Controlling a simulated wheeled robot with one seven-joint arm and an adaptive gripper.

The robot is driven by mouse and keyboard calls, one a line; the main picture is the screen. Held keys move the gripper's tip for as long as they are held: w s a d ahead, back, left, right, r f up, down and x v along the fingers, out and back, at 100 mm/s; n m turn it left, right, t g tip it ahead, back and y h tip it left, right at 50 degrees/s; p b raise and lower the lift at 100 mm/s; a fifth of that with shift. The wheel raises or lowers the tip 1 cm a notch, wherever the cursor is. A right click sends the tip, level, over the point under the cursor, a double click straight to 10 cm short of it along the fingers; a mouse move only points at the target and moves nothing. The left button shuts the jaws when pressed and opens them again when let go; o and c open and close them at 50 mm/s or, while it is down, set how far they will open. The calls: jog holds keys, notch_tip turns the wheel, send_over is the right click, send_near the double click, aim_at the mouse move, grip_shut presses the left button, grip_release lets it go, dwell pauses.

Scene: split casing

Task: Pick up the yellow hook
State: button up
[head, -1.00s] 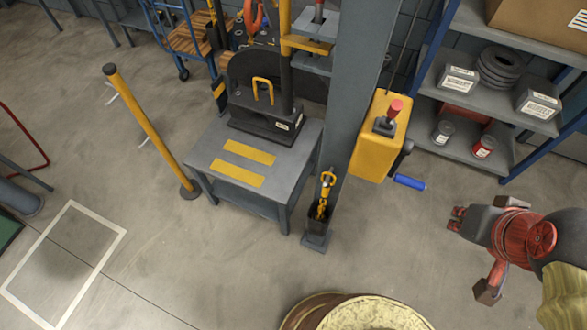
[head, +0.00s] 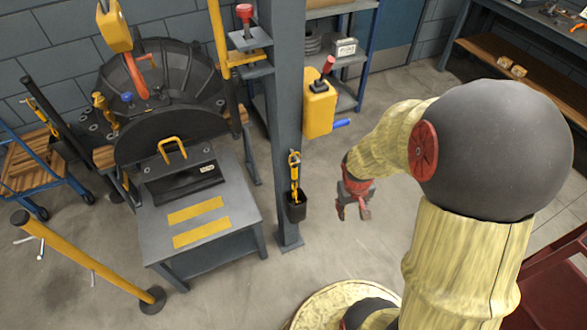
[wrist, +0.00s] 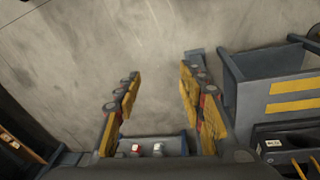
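A small yellow hook (head: 294,162) hangs at the grey post in the head view, with a yellow length below it reaching into a black holder (head: 296,206). Other yellow hook-like pieces (head: 104,105) hang by the round dark casing (head: 165,90) at the left. I cannot tell which one the task means. My gripper (head: 352,212) is right of the post, apart from the hook and pointing down. In the wrist view my gripper (wrist: 160,72) has its two yellow-padded fingers wide apart with only floor between them. No hook is clear in the wrist view.
The grey post (head: 286,110) stands between the casing's table (head: 205,222) and my arm. A yellow box with a blue handle (head: 320,108) sticks out right of the post. Floor between post and gripper is clear.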

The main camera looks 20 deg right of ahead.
jog(key=w+d+f+n+t, duration=0.1)
jog(key=d+f, duration=0.1)
jog(key=f, duration=0.3)
jog(key=w+d+f, duration=0.2)
jog(key=f, duration=0.3)
jog(key=n+t+y, duration=0.4)
jog(key=t+y, duration=0.1)
jog(key=t, duration=0.7)
send_near(296, 171)
jog(key=w+f, duration=0.1)
jog(key=w, duration=0.1)
jog(key=b+x, duration=0.2)
jog(key=x, duration=0.5)
jog(key=shift+w+a+f, duration=0.15)
jog(key=shift+w+a, duration=0.05)
jog(key=shift+w, duration=0.15)
grip_shut()
